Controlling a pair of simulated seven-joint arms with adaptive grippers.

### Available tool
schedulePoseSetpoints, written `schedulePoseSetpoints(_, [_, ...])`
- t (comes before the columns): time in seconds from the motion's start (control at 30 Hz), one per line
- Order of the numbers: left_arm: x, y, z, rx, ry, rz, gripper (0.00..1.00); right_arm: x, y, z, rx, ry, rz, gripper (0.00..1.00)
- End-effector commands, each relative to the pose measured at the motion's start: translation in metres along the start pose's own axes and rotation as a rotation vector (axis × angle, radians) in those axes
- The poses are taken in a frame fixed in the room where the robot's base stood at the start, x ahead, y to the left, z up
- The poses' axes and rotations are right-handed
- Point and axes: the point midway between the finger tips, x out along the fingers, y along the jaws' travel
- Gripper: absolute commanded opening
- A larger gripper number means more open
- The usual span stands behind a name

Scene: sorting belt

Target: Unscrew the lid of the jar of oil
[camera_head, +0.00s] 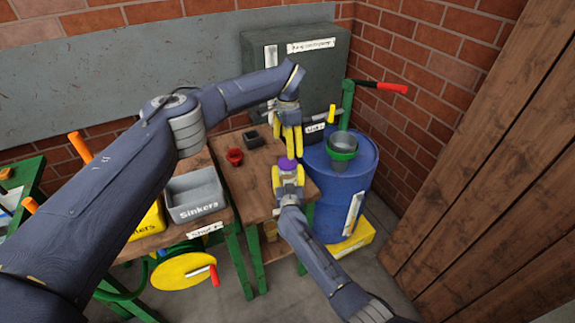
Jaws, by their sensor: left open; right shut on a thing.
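The jar of oil (290,178) stands upright on the wooden table, mostly hidden by my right gripper. Its purple lid (286,163) is on top of it. My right gripper (288,180) comes from the front, with yellow fingers shut around the jar's body. My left gripper (291,142) is above the lid, pointing down. Its yellow fingers are open and hold nothing. Their tips are close to the lid; I cannot tell whether they touch it.
A grey "Sinkers" bin (194,194), a red cup (235,157) and a small dark box (252,140) stand left of the jar. A blue barrel (335,195) with a grey funnel (342,146) stands to the right. A wooden wall (485,160) closes the far right.

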Motion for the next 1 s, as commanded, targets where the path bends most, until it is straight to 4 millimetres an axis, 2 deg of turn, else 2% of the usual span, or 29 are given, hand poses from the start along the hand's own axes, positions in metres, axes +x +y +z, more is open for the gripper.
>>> schedulePoseSetpoints(0.27, [0.0000,0.0000,0.0000,0.301,0.000,0.000,0.82,-0.0001,0.0001,0.0002,0.000,0.000,0.000,0.00])
schedulePoseSetpoints(1.0, [0.0001,0.0001,0.0001,1.440,0.000,0.000,0.82,-0.0001,0.0002,0.0002,0.000,0.000,0.000,0.00])
